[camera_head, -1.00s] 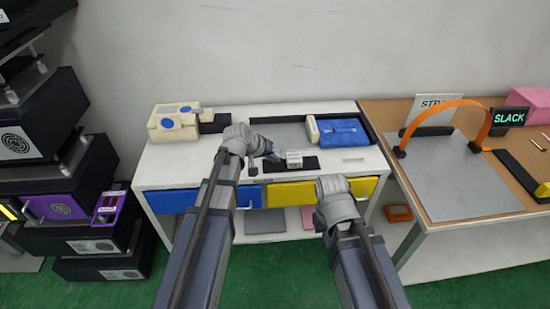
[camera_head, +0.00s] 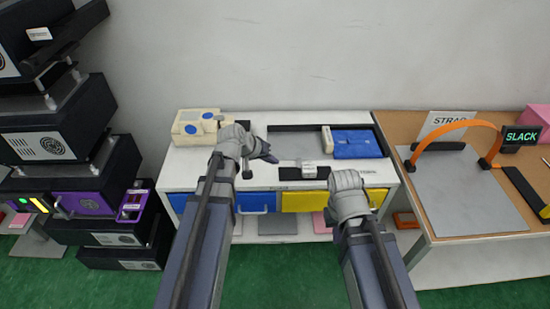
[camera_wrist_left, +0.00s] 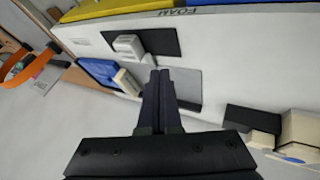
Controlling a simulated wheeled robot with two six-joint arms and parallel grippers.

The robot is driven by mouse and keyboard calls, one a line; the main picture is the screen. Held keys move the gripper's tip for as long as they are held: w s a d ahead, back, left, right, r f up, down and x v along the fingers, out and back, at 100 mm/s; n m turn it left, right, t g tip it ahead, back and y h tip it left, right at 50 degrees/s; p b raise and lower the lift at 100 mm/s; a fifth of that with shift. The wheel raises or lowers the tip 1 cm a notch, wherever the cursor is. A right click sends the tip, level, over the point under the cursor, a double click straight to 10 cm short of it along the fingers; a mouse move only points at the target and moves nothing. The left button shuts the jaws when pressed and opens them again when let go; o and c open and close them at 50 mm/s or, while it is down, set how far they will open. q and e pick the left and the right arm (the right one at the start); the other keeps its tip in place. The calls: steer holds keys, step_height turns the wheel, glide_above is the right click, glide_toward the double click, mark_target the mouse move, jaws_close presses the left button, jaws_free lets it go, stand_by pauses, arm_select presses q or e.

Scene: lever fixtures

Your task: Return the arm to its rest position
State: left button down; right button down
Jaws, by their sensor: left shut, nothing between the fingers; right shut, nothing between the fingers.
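My left gripper (camera_head: 268,154) is over the left part of the white bench (camera_head: 185,170), with its dark fingers pointing right. In the left wrist view the fingers (camera_wrist_left: 160,80) are closed together with nothing between them. A small white lever fixture (camera_head: 307,171) on a black plate stands to the right of the fingertips, apart from them; it also shows in the left wrist view (camera_wrist_left: 128,45). My right gripper (camera_head: 345,178) is at the bench's front edge, above the yellow drawer. Its fingers are hidden behind its wrist.
A cream box with blue discs (camera_head: 195,125) stands at the back left. A blue pack (camera_head: 355,143) lies at the back right. Blue (camera_head: 257,202) and yellow (camera_head: 310,200) drawers front the bench. A wooden table with an orange strap arch (camera_head: 455,128) is at right; black machines (camera_head: 60,140) at left.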

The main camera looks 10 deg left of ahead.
arm_select(q)
steer(key=shift+d, duration=0.1)
stand_by(0.3)
steer(key=s+d+f+m+g+y, duration=0.2)
steer(key=s+d, duration=0.4)
steer(key=s, duration=0.4)
steer(key=s+d+f+m+g+y, duration=0.2)
steer(key=s+d, duration=0.4)
steer(key=s, duration=0.3)
steer(key=shift+s+f+m+g+y, duration=0.15)
steer(key=shift+s+m+g+y, duration=0.25)
steer(key=shift+m+g+y, duration=0.65)
